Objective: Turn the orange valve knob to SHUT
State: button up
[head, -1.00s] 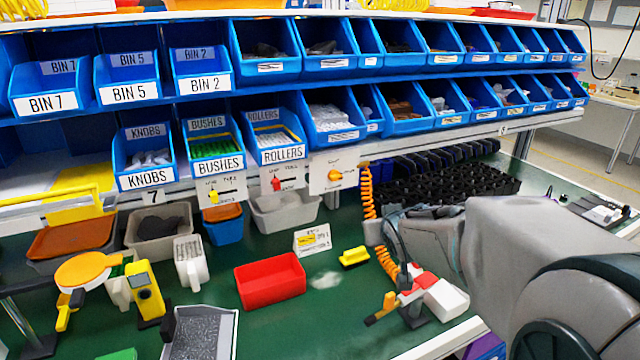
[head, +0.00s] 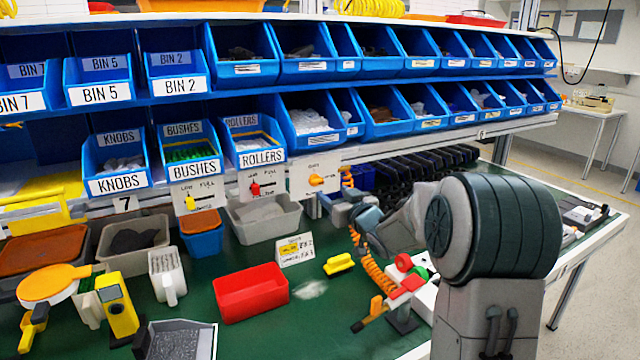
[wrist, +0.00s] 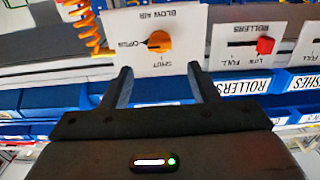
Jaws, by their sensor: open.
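The orange valve knob (head: 316,180) sits on a white plate (head: 300,186) on the rail under the bins. In the wrist view, which is upside down, the knob (wrist: 158,41) shows between and beyond my fingertips. Its dark pointer mark points left in that view, toward a small label I cannot read surely. The word SHUT is printed on the plate on the gripper side of the knob. My gripper (wrist: 160,72) is open and empty, its two fingers spread at the plate's near edge, apart from the knob. In the head view my gripper (head: 343,207) is right of and below the knob.
A red slider (head: 255,188) and a yellow slider (head: 190,202) are on plates to the left. An orange coiled hose (head: 372,272) hangs close to the knob's right. Blue bins (head: 262,147) are above. A red bin (head: 250,292) stands on the green bench.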

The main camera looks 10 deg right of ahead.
aim_at(318, 182)
jog(key=p+x, duration=0.1)
jog(key=x, duration=0.7)
jog(key=shift+w, duration=0.2)
jog(key=c, duration=1)
